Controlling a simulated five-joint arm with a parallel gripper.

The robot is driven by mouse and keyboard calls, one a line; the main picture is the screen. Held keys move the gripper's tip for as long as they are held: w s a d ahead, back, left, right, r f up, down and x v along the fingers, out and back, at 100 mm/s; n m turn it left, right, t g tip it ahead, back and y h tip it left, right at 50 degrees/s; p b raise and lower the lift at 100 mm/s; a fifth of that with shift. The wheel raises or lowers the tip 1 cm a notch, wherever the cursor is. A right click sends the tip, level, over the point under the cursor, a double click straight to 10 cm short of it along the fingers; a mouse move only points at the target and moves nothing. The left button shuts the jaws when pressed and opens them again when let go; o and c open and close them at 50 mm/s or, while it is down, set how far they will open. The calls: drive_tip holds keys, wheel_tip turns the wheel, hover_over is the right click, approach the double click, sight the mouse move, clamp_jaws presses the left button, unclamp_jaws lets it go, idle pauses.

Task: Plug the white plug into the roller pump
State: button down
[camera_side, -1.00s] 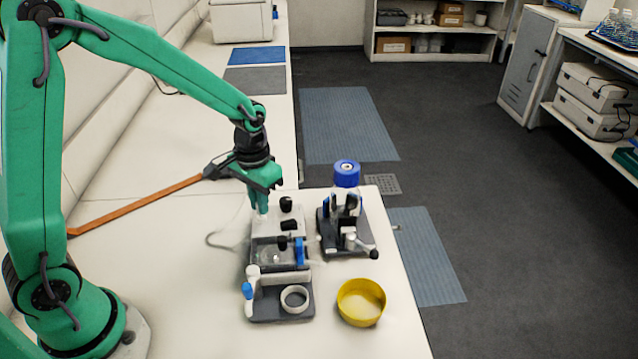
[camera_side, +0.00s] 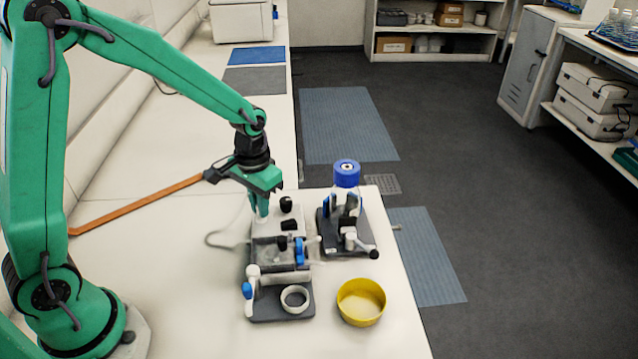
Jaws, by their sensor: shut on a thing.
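My gripper (camera_side: 260,210) points down at the back left corner of the roller pump (camera_side: 262,221). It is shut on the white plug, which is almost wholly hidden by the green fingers. A thin pale cable (camera_side: 213,238) curves out to the left from near the fingertips and lies on the bench. The pump has a pale rear housing with black knobs, a darker front section and a blue part (camera_side: 300,252) at its right. Whether the plug is seated in a socket cannot be told from here.
A dark-based stand (camera_side: 330,243) with a blue-capped bottle (camera_side: 346,170) stands right of the pump. In front are a dark tray (camera_side: 278,317) with a white ring (camera_side: 295,291) and a yellow bowl (camera_side: 362,318). The bench (camera_side: 170,240) left of the pump is mostly clear.

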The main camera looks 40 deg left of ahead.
drive_tip(key=c, duration=1.4)
unclamp_jaws()
drive_tip(key=shift+o, duration=0.2)
drive_tip(key=shift+r, duration=0.1)
drive_tip(key=shift+r, duration=3.8)
drive_tip(key=shift+s+r, duration=0.25)
drive_tip(key=shift+r, duration=0.15)
drive_tip(key=s+r+t, duration=0.2)
drive_tip(key=s+r, duration=0.2)
drive_tip(key=s, duration=0.4)
drive_tip(key=s+a+r+t, duration=0.1)
drive_tip(key=s+r+t, duration=0.2)
drive_tip(key=s+r, duration=0.2)
drive_tip(key=shift+s+a+r+t, duration=0.15)
drive_tip(key=shift+s+a+t, duration=0.15)
drive_tip(key=shift+s, duration=1.1)
